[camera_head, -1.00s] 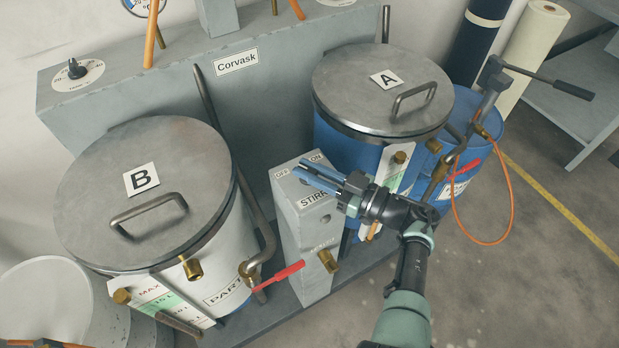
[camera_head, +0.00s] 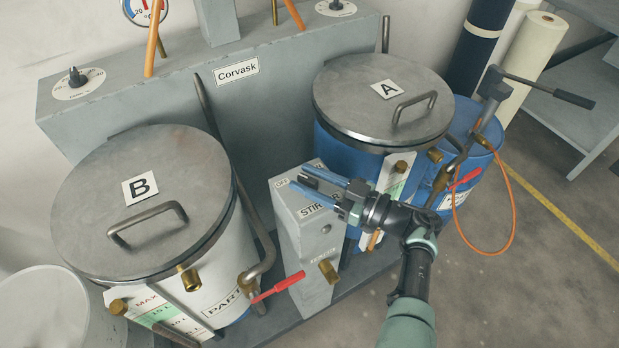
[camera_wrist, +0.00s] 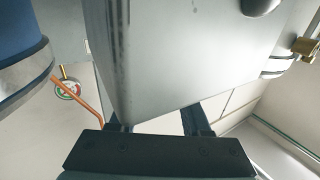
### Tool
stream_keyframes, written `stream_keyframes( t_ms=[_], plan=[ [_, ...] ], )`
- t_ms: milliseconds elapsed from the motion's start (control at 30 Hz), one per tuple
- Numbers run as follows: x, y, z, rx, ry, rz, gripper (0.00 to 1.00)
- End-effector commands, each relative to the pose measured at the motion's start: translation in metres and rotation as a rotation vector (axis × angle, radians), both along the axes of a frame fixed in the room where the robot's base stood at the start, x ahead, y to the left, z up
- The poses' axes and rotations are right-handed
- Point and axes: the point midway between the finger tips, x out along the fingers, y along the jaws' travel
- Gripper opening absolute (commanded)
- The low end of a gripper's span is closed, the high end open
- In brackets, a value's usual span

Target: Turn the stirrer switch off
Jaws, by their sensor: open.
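The grey stirrer post (camera_head: 305,235) stands between drums B and A, with a partly covered STIRRER label on its sloping upper part. An OFF label (camera_head: 281,183) shows at its top left. My gripper (camera_head: 299,177) is open, its two blue fingers reaching left across the top of the post. The switch is hidden or too small to make out around the fingers, so its position cannot be told. In the wrist view the grey post (camera_wrist: 185,50) fills the upper middle and covers the ends of my gripper's fingers. I cannot tell whether they touch it.
Lidded drum B (camera_head: 95,215) stands left of the post, and blue drum A (camera_head: 345,100) stands close behind my gripper on the right. A red-handled valve (camera_head: 278,287) and a brass outlet (camera_head: 328,270) are low at the front. Open floor lies at right.

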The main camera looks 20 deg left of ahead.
Motion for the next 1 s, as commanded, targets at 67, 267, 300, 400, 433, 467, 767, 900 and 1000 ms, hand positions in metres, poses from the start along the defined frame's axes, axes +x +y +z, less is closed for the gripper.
stream_keyframes(
  t_ms=[67,267,300,400,433,467,767,900,1000],
  plan=[
    [0.0,-0.002,0.0,0.0,0.0,-0.002,0.47],
    [-0.002,-0.028,-0.001,-0.001,-0.001,-0.005,0.47],
    [-0.003,-0.037,-0.001,0.0,-0.001,-0.005,0.47],
    [-0.006,-0.059,-0.002,-0.001,-0.001,-0.005,0.47],
    [-0.007,-0.067,-0.002,-0.001,-0.002,-0.006,0.47],
    [-0.008,-0.073,-0.002,-0.001,-0.002,-0.005,0.47],
    [-0.014,-0.121,-0.002,0.0,0.0,-0.001,0.47],
    [-0.016,-0.128,0.0,0.0,0.0,0.0,0.47],
    [-0.016,-0.129,0.0,0.0,0.0,0.001,0.47]
  ],
)
